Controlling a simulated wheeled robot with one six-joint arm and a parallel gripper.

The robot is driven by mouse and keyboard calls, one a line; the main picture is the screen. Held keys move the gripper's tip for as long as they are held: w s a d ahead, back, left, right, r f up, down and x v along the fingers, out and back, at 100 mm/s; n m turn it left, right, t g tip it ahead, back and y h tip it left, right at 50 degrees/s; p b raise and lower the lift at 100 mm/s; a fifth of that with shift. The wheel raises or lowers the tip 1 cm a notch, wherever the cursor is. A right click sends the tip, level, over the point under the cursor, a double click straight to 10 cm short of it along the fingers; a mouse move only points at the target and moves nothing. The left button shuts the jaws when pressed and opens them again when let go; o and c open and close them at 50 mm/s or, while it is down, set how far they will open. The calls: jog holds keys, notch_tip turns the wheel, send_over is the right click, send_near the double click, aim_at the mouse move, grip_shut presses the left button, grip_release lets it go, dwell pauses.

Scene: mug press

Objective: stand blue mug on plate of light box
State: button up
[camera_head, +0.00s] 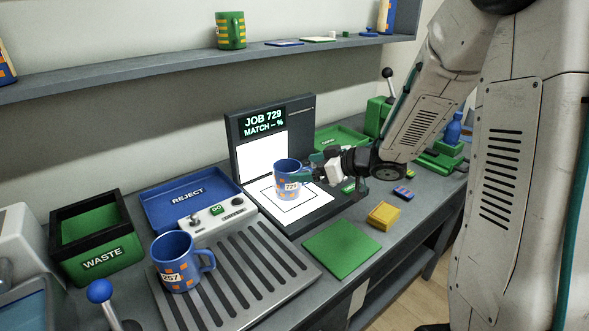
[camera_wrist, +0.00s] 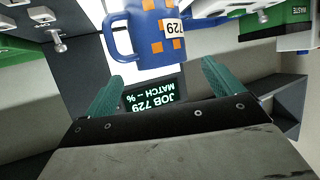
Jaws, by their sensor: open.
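A blue mug (camera_head: 287,182) with orange squares and a 729 label stands upright on the white plate (camera_head: 322,197) of the light box (camera_head: 239,133), over its outlined square. The box's screen reads JOB 729, MATCH – %. My gripper (camera_head: 308,174) is at the mug's right side, its fingers apart. In the wrist view the mug (camera_wrist: 152,40) is just beyond my open fingers (camera_wrist: 160,78), with its handle toward the left; nothing is between the fingertips. A second blue mug (camera_head: 175,265), labelled 257, stands on the slatted rack (camera_head: 235,277) at front left.
A blue REJECT tray (camera_head: 166,208) and green WASTE bin (camera_head: 88,262) are at left. A small control box (camera_head: 212,214) sits before the tray. A green mat (camera_head: 341,249) and yellow block (camera_head: 383,216) lie right of the rack. A shelf (camera_head: 130,75) runs above.

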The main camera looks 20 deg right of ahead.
jog(key=s+d+r+m+h, duration=0.6)
jog(key=s+d+r+h, duration=0.35)
jog(key=r+h, duration=0.2)
jog(key=s+a+f+m+g+y, duration=0.1)
jog(key=s+a+g, duration=0.3)
jog(key=s, duration=0.8)
jog(key=s+a+m+g+y, duration=0.1)
jog(key=s+a+g, duration=0.4)
jog(key=s, duration=0.7)
jog(key=shift+a+f+y, duration=0.35)
jog(key=shift+a+f, duration=0.05)
jog(key=shift+a, duration=0.35)
jog(key=shift+c, duration=0.3)
